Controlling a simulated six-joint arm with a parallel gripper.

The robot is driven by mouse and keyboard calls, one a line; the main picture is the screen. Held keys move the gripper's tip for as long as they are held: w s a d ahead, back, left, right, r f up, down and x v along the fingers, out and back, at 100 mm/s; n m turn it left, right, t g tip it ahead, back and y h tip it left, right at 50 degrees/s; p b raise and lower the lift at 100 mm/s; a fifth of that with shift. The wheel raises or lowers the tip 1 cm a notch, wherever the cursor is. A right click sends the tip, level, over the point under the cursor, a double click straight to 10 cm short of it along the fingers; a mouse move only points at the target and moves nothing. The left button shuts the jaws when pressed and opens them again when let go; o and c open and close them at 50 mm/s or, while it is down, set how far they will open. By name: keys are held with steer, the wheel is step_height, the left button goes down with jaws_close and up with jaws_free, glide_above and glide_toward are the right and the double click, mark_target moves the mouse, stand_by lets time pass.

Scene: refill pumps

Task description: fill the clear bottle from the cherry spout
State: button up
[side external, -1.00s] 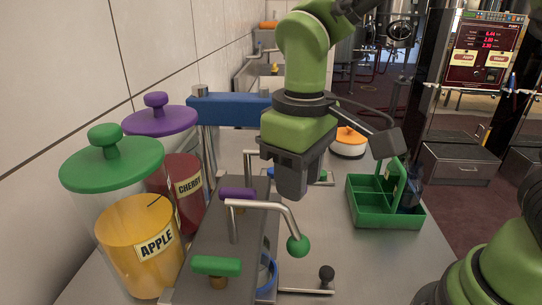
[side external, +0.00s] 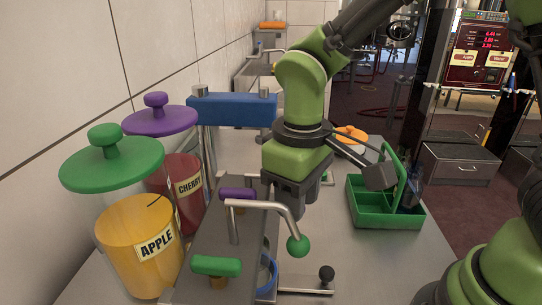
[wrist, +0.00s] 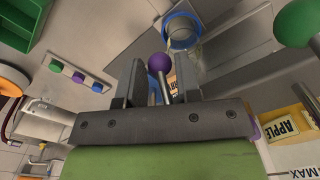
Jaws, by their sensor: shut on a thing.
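The cherry jar (side external: 187,190) is dark red with a purple lid and stands at the left. A tap lever with a purple ball (wrist: 160,62) shows between the two fingers of my gripper (wrist: 160,70) in the wrist view. My gripper is shut on this purple ball lever. In the side view my gripper (side external: 289,210) points down beside the pump housing and hides the lever. A blue ring (side external: 268,274) with see-through sides stands below the green-ball lever; a blue ring (wrist: 182,30) also shows in the wrist view. I cannot tell for sure where the clear bottle is.
The apple jar (side external: 140,240) stands front left. The apple lever's green ball (side external: 298,245) sticks out close to my gripper. A green divided tray (side external: 385,218) with a dark bottle (side external: 413,190) lies right. The counter between is mostly clear.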

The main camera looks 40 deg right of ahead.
steer(key=shift+w+d+f, duration=0.1)
steer(key=shift+w+f, duration=0.05)
steer(key=shift+f, duration=0.6)
steer(key=shift+c, duration=0.5)
steer(key=shift+s+f, duration=0.15)
steer(key=shift+s, duration=0.1)
stand_by(4.7)
step_height(320, 180, up, 4)
steer(key=shift+w+r, duration=0.1)
steer(key=shift+r, duration=0.05)
steer(key=o, duration=0.3)
steer(key=shift+r, duration=0.25)
steer(key=o, duration=0.6)
steer(key=shift+c, duration=0.2)
steer(key=s+d+r, duration=0.3)
steer(key=r, duration=0.4)
steer(key=shift+s+d, duration=0.2)
